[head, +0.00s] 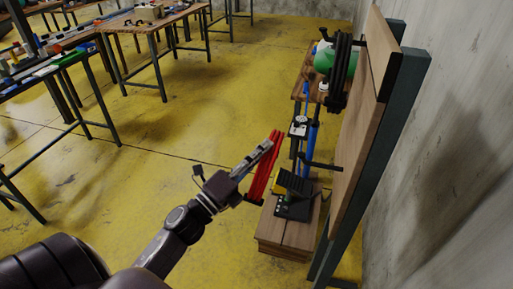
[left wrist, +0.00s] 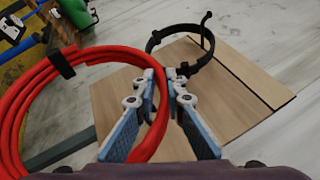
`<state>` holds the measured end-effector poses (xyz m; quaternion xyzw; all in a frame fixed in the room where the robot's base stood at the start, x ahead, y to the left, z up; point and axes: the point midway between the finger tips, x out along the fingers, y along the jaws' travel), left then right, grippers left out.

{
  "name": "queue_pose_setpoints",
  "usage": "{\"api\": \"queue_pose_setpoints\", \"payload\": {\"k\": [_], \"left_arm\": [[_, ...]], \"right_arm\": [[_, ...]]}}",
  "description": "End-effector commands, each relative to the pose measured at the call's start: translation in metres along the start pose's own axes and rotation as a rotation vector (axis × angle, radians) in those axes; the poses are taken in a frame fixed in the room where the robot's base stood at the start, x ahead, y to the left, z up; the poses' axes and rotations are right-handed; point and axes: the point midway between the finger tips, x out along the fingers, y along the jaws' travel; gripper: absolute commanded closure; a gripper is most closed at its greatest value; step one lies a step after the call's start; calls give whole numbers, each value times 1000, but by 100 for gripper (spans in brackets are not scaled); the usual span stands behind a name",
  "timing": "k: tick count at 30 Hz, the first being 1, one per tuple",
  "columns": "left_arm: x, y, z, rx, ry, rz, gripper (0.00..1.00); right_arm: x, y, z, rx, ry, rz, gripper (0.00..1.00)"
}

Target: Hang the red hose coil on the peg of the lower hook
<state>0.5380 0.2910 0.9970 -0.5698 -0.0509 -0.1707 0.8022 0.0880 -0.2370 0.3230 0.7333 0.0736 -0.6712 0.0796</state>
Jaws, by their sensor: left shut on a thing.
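The red hose coil (head: 264,166) hangs from my left gripper (head: 266,148), which is shut on it. In the left wrist view the coil (left wrist: 28,85) loops out to the left, with a dark strap around it, and passes between the fingers (left wrist: 162,82). The lower hook (head: 320,164) is a dark peg sticking out leftward from the wooden board, right of the coil and apart from it. Its peg looks bare. A black coil (head: 339,75) hangs higher on the board. My right gripper is not in view.
The wooden board (head: 357,150) stands on dark posts by the wall. A foot pump (head: 293,190) sits on a wooden bench (head: 284,230) below the hook. A blue pump (head: 312,135) stands behind. The yellow floor to the left is clear up to the worktables.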

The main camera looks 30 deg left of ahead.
Motion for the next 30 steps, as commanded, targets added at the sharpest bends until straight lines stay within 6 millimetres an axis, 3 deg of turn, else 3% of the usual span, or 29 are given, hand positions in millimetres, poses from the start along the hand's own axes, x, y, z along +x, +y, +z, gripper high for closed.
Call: {"api": "queue_pose_setpoints", "payload": {"k": [30], "left_arm": [[28, -10, -54, 0, 1, -5, 100]], "right_arm": [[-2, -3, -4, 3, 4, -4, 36]]}}
